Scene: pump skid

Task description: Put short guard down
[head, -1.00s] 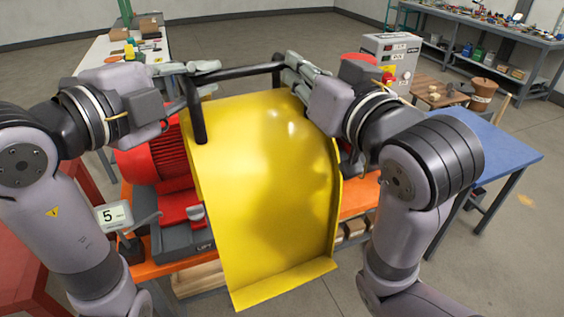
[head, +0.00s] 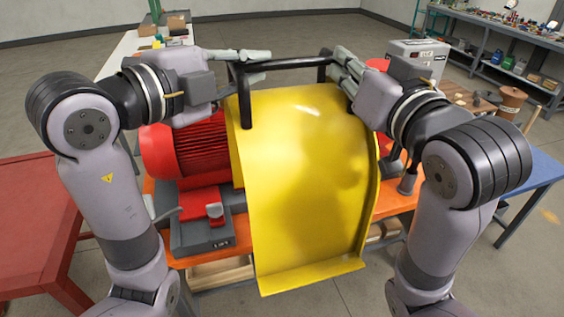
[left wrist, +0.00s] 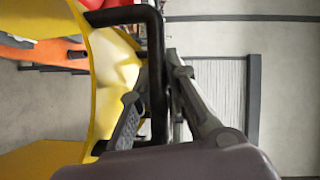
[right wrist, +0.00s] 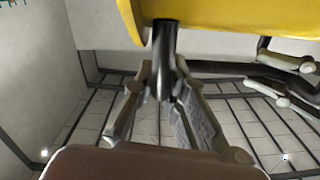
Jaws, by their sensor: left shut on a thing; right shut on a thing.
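The short guard (head: 305,180) is a curved yellow sheet with a black tubular handle (head: 285,63) across its top. It hangs in front of the orange skid and partly hides it. My left gripper (head: 243,66) is shut on the handle's left part; the bar also shows between its fingers in the left wrist view (left wrist: 155,95). My right gripper (head: 338,68) is shut on the handle's right part, with the black bar between its fingers in the right wrist view (right wrist: 163,75). Whether the guard's lower edge touches anything cannot be told.
A red motor (head: 185,150) sits on the orange skid (head: 400,202), left of the guard. A red table (head: 40,220) is at left, a blue table (head: 545,175) at right. A white table (head: 130,60) and a grey control box (head: 420,52) stand behind.

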